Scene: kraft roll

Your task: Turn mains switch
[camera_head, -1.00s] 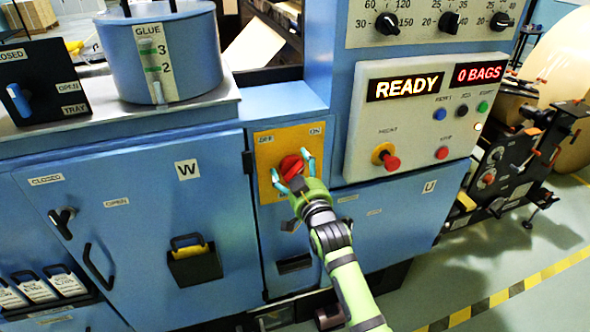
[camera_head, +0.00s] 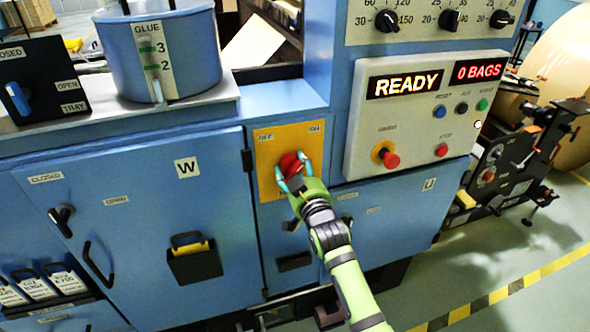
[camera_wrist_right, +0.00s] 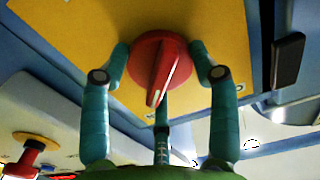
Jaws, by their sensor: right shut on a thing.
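The red mains switch knob (camera_head: 291,163) sits on a yellow plate (camera_head: 264,153) marked OFF at left and ON at right, on the blue machine front. My right gripper (camera_head: 293,177) reaches it from below right, its teal fingers around the knob. In the right wrist view the knob (camera_wrist_right: 158,68) stands between the fingertips of my right gripper (camera_wrist_right: 160,65), with a pale line on its ridge. The fingers partly cover the knob in the head view, so its exact pointing is hard to tell there. My left gripper is not in view.
A sloped panel (camera_head: 425,135) with a READY display, a red emergency button (camera_head: 390,159) and small coloured buttons is right of the switch. A cabinet door marked W (camera_head: 140,220) is at left. A glue pot (camera_head: 158,50) stands above. Floor is free at lower right.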

